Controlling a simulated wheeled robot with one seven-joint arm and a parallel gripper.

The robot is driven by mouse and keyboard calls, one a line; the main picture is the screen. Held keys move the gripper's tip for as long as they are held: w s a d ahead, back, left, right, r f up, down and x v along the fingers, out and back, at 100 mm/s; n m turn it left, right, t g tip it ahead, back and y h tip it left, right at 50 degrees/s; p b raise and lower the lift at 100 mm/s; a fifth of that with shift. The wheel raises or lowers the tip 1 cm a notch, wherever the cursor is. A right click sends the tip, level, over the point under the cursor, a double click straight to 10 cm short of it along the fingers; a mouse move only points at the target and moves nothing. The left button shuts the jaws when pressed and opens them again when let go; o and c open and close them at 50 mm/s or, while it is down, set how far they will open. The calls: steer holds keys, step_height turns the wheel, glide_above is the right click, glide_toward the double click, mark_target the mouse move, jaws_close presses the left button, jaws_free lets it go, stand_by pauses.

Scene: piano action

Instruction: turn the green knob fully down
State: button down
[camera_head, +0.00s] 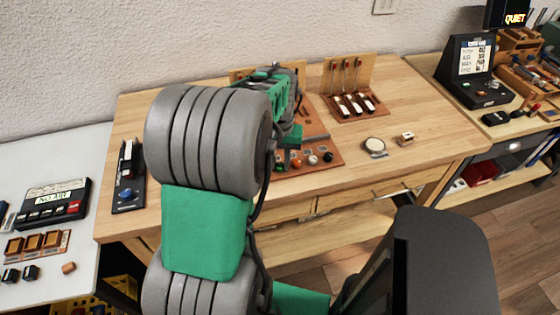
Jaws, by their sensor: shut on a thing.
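My gripper (284,158) is pointed down at the left end of a row of small knobs on the front of a brown board (322,165). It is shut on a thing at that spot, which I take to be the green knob. The knob itself is hidden behind my gripper and arm, so its turn angle cannot be seen. To the right in the row are an orange knob (296,163), a pale knob (312,159) and a dark knob (328,157).
My arm hides much of the wooden table's left and middle. A rack with white-tipped hammers (354,104), a round dish (374,145) and a small wooden block (405,138) stand to the right. A black device with a blue knob (125,194) stands at the left edge.

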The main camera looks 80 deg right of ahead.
mark_target(280, 165)
stand_by(0.3)
steer(key=c, duration=1.2)
jaws_free()
step_height(280, 165, up, 8)
steer(key=shift+f, duration=0.1)
